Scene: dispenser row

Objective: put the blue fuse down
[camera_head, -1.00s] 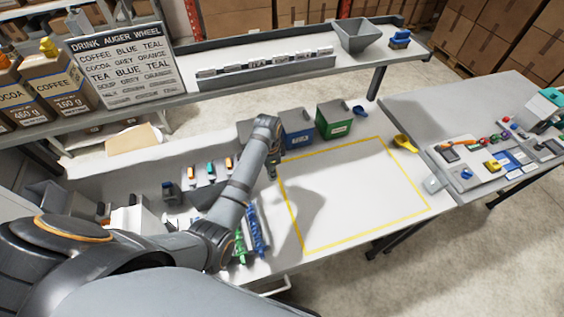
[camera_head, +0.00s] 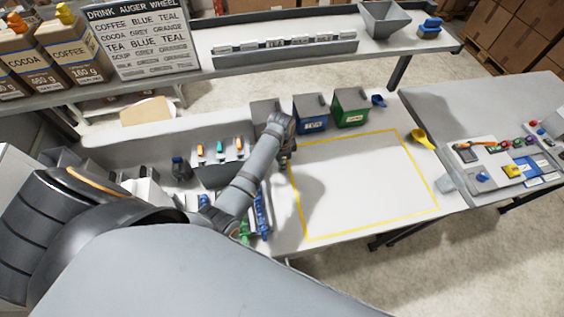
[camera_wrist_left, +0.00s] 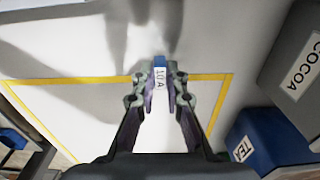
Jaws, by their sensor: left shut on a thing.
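The blue fuse (camera_wrist_left: 159,62) shows in the left wrist view, with a pale label that seems to read 10A. My left gripper (camera_wrist_left: 160,80) is shut on it, one finger on each side. In the head view my left gripper (camera_head: 285,158) is over the white worktop, at the left edge of the yellow outline (camera_head: 293,190). The fuse is too small or hidden there. I cannot tell whether it touches the surface. My right gripper is not in view.
The area inside the yellow outline is clear. A grey bin (camera_head: 264,108), a blue bin (camera_head: 311,113) and a green bin (camera_head: 350,107) stand behind it. A yellow scoop (camera_head: 424,138) lies to the right. A rack with orange and teal items (camera_head: 220,170) stands left of my arm.

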